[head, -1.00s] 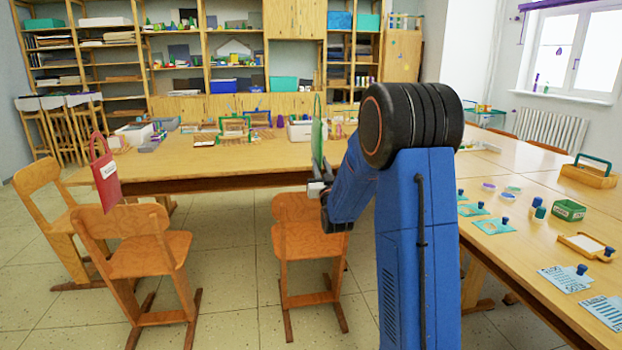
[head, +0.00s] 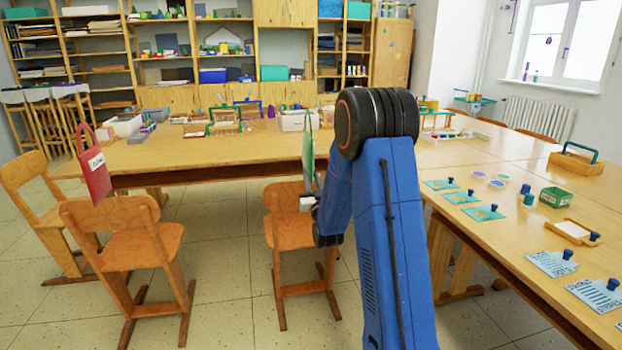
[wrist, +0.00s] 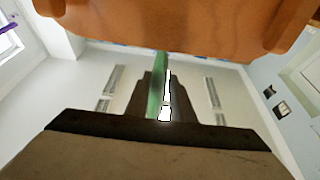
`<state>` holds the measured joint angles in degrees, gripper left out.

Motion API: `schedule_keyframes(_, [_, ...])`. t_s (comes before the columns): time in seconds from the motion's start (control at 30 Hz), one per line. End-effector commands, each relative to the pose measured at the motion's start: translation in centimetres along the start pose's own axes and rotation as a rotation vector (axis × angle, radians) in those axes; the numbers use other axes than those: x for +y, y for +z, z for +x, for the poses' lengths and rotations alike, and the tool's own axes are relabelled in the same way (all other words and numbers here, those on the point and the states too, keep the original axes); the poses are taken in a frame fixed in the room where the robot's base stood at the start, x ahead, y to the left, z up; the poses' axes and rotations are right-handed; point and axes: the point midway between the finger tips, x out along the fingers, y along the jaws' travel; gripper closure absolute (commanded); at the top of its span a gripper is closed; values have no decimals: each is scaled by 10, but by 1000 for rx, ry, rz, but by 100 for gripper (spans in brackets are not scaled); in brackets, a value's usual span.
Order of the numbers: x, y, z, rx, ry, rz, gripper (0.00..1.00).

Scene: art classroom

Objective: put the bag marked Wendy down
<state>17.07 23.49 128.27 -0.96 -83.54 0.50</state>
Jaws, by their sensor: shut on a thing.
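My gripper (head: 308,203) is shut on a thin green bag (head: 308,155), seen nearly edge-on in the head view with its handle up. The bag is upright, held above and near the orange chair by the table's front edge. In the wrist view a green strip (wrist: 155,90) of it shows between the dark fingers (wrist: 163,104). No name on the green bag can be read from here. A red bag (head: 95,175) with a white label hangs at the left chair; its lettering is too small to read surely.
The wooden table (head: 220,158) has trays and boxes along its back. Orange chairs (head: 125,235) stand before it; one chair (head: 290,220) is close to my gripper. The right table (head: 470,225) carries cards, stamps and a green box (head: 557,200). Floor between the chairs is free.

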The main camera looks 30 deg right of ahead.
Motion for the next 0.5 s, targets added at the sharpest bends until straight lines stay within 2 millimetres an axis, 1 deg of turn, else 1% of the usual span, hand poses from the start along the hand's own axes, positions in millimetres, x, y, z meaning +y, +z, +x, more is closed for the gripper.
schedule_keyframes(0.17, [0,3,-1,0,0,0,100])
schedule_keyframes(0.2, [0,2,-1,0,0,0,69])
schedule_keyframes(0.23, [0,2,-1,0,0,0,62])
schedule_keyframes(0.27, [0,2,-1,0,0,0,60])
schedule_keyframes(0.5, [0,2,-1,0,0,0,60])
